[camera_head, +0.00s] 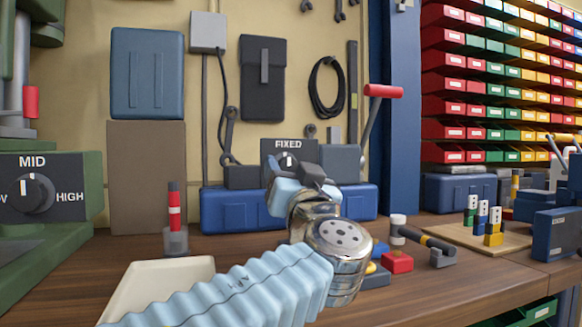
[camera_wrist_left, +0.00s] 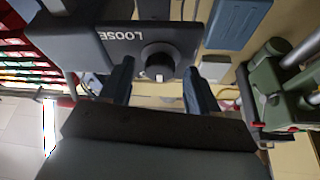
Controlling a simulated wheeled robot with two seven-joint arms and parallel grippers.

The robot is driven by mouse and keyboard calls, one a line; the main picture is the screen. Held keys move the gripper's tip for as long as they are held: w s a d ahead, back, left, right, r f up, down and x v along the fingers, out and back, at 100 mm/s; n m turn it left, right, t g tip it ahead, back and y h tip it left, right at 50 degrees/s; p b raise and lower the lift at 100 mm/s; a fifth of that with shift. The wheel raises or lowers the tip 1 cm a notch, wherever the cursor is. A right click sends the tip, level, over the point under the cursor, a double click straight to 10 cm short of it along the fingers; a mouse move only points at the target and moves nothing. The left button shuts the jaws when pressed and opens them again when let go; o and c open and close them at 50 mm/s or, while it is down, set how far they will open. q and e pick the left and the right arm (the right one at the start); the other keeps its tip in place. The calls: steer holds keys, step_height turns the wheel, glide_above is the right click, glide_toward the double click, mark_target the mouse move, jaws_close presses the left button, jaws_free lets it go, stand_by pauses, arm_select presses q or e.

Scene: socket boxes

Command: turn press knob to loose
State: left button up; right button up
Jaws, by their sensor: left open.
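The press knob (camera_head: 288,161) is a dark round dial on a dark panel (camera_head: 270,147) labelled FIXED above it. Its white mark points up toward FIXED. In the left wrist view the knob (camera_wrist_left: 158,64) appears upside down, with LOOSE on the panel to its left. My left gripper (camera_head: 302,184) is in front of and just below the knob in the head view, on my silver wrist. In the wrist view its two dark blue fingers (camera_wrist_left: 160,90) are apart, one on each side of the knob in the picture. I cannot tell whether they touch it. My right gripper is out of view.
A red-handled lever (camera_head: 383,91) rises right of the panel. A green machine (camera_head: 45,210) with a MID/HIGH dial stands at left. A blue base (camera_head: 228,210) lies below the panel. A cream tray (camera_head: 160,280), red block (camera_head: 397,262) and wooden board (camera_head: 460,235) occupy the bench.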

arm_select(q)
steer(key=shift+c, duration=0.4)
steer(key=c, duration=1)
steer(key=shift+o, duration=0.2)
